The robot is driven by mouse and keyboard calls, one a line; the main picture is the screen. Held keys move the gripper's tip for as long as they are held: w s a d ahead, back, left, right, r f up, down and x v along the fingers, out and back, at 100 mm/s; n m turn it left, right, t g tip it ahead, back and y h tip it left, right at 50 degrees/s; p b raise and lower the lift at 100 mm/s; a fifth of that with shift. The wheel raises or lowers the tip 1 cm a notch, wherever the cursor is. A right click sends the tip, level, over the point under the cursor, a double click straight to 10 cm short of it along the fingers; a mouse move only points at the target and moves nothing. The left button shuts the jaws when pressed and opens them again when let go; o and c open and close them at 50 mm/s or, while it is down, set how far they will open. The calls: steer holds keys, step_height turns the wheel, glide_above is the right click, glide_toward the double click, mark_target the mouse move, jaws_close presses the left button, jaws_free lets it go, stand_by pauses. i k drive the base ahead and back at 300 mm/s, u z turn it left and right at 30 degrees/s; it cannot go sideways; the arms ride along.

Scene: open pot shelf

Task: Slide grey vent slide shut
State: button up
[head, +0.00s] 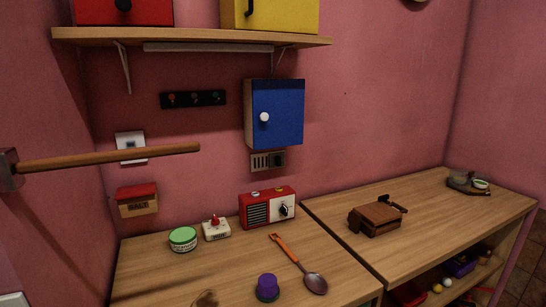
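The grey vent slide (268,161) is a small plate on the pink wall, just under the blue wall cabinet. Dark upright slots show in its left part. A darker piece with a small knob covers its right part. The vent is small here, and I cannot tell exactly how far the slide stands across the slots. My gripper is not in view, and nothing is seen touching the vent.
The blue cabinet (274,114) hangs above the vent. A red radio (267,208) stands on the counter (150,275) below it. A wooden rod (110,158) juts in from the left.

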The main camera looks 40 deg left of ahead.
mark_target(278, 159)
steer(key=u, duration=0.4)
steer(key=i, duration=0.6)
steer(key=u, duration=1.15)
steer(key=i, duration=0.5)
steer(key=u, duration=0.5)
